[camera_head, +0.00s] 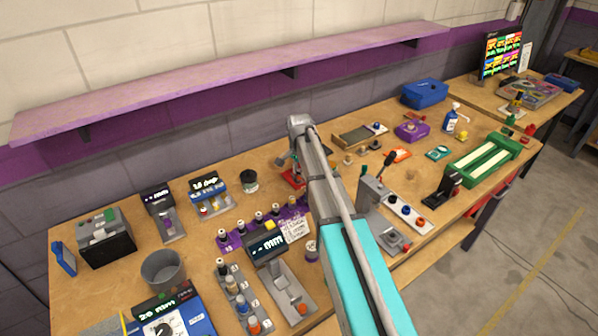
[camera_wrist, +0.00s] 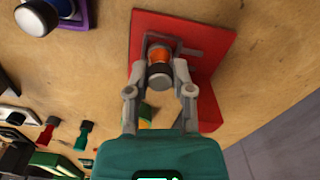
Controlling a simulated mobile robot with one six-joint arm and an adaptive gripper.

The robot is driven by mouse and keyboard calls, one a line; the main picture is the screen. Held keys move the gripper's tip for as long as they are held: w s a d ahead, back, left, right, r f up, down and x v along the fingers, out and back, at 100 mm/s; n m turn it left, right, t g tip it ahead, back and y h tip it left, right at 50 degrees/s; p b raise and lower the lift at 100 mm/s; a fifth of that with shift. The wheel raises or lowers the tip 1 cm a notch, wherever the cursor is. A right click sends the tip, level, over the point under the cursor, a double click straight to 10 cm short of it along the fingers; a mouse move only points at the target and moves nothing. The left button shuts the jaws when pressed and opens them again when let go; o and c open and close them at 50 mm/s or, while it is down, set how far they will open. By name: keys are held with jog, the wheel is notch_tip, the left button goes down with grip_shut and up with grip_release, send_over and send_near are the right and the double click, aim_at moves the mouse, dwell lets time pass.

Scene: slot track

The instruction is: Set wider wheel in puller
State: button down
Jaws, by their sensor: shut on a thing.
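In the wrist view my gripper (camera_wrist: 160,72) has its two grey fingers closed on the sides of a small wheel (camera_wrist: 159,82). The wheel shows a dark band, a pale end and an orange part at its far side. It is over the grey bracket of the puller (camera_wrist: 205,85), which has a red base plate. I cannot tell whether the wheel touches the bracket or is seated in it. In the head view the red puller base (camera_head: 291,179) shows beside my arm, which hides most of it, the wheel and the fingertips.
A dark round jar (camera_head: 249,182) stands left of the puller. A purple rack (camera_head: 232,241) with several small pieces is nearer. A tray (camera_head: 354,137) lies to the right, and a purple shelf (camera_head: 230,80) runs along the wall behind. A grey bin (camera_head: 163,270) stands front left.

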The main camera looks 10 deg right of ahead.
jog(key=shift+f, duration=0.2)
dwell(0.4)
jog(key=shift+c, duration=2)
grip_release()
jog(key=shift+s+a+r+n+h+p, duration=0.15)
jog(key=shift+s+r+n+h+p, duration=0.25)
jog(key=shift+s, duration=0.35)
jog(key=s+r+n+p, duration=0.4)
jog(key=s+r+p, duration=0.5)
jog(key=s, duration=0.3)
jog(key=s+r+n+p, duration=0.5)
jog(key=s+r+p, duration=0.4)
jog(key=s, duration=0.3)
jog(key=shift+s+r+n+y, duration=0.3)
jog(key=shift+s+y, duration=0.1)
